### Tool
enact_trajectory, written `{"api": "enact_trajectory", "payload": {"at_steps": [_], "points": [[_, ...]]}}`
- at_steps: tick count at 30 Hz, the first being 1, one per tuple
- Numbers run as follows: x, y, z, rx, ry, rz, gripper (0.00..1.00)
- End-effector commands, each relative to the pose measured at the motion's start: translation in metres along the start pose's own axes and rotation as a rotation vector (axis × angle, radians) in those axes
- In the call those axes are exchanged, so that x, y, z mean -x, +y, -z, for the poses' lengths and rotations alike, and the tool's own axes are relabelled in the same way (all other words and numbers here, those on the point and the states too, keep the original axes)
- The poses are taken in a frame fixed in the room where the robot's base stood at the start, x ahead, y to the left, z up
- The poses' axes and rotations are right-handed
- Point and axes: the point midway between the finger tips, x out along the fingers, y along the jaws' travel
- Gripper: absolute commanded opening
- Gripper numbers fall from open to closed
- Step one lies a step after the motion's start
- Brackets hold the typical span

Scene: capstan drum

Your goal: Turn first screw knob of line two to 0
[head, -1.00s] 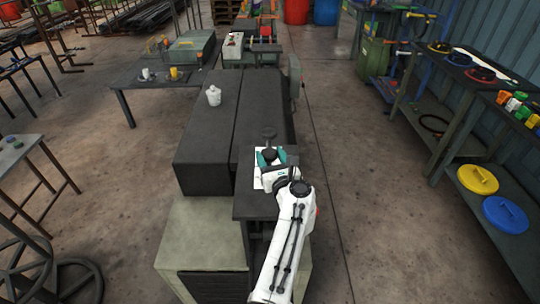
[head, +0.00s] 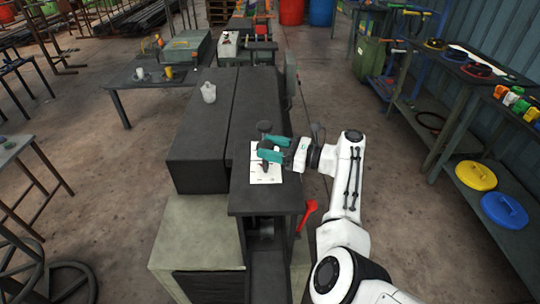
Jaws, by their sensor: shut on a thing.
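A white panel (head: 268,177) lies on the dark top of the long machine. My gripper (head: 264,148), with teal fingers, reaches over the far part of this panel from the right. Its fingers are shut on a small dark knob, which they mostly hide. Another dark round knob (head: 264,126) stands just beyond the fingers. Markings on the panel and the knob's setting are too small to read.
A red lever (head: 307,212) sticks out at the machine's near right side. A white jar (head: 208,92) stands on the machine's left block. A shelf bench with a yellow lid (head: 477,178) and a blue lid (head: 505,212) stands right. The floor between is clear.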

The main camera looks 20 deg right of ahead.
Motion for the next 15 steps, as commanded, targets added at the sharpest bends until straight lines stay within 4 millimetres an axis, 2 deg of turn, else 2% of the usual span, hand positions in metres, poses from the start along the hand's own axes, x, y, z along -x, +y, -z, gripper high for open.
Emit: {"api": "enact_trajectory", "payload": {"at_steps": [1,15], "points": [[0.0006,-0.0033,0.0046,0.001,-0.004,-0.033,0.24],[-0.0017,-0.0061,0.0051,0.004,-0.005,-0.284,0.24]]}}
